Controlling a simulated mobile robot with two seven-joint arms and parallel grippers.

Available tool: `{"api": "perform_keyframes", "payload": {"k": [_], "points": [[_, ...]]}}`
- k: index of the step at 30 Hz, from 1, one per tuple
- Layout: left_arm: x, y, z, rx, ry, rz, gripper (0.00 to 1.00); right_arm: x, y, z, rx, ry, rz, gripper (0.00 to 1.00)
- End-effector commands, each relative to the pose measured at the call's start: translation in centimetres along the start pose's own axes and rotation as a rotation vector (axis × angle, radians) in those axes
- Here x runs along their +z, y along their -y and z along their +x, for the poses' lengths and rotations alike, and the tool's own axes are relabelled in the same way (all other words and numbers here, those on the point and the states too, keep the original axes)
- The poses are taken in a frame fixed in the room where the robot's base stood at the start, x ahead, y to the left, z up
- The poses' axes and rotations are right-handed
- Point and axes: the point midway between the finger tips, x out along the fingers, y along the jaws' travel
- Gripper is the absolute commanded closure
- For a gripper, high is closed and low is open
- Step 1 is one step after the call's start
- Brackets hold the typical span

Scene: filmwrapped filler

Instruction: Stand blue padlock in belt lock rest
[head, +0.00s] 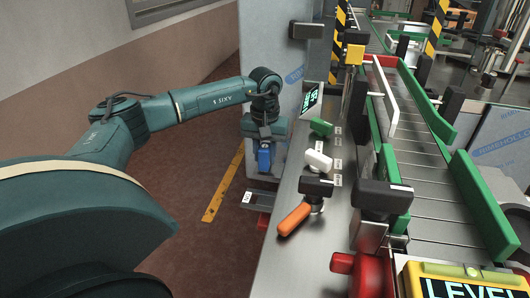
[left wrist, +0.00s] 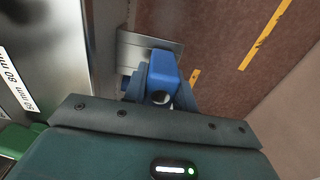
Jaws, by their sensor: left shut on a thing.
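The blue padlock (head: 264,158) is in my left gripper (head: 264,146), which points down beside the belt frame. In the left wrist view the padlock (left wrist: 163,70) sits between the fingers, with a round dark-and-light end facing the camera. A small grey metal ledge (head: 262,198), which looks like the belt lock rest, juts from the frame's left side below the padlock. The ledge also shows in the left wrist view (left wrist: 133,46), partly behind the padlock. I cannot tell whether the padlock touches it. My right gripper is out of view.
An orange-handled lever (head: 294,218), a white handle (head: 318,160) and a green handle (head: 321,127) stand on the metal side plate. The conveyor (head: 430,185) lies to the right. Open brown floor (head: 190,190) with a yellow line is at the left.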

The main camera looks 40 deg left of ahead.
Motion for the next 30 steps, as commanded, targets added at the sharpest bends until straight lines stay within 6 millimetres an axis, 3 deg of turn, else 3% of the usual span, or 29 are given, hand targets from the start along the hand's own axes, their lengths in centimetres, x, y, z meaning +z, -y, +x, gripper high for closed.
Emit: {"api": "perform_keyframes", "payload": {"k": [22,23,30], "points": [[0.01,-0.02,0.57,0.0,0.0,0.0,0.99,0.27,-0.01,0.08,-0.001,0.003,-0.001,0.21],[0.01,-0.02,0.58,0.0,0.001,0.0,0.71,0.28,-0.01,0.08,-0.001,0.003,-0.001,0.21],[0.01,-0.01,0.55,0.0,0.0,0.0,0.52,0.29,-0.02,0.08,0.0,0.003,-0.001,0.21]]}}
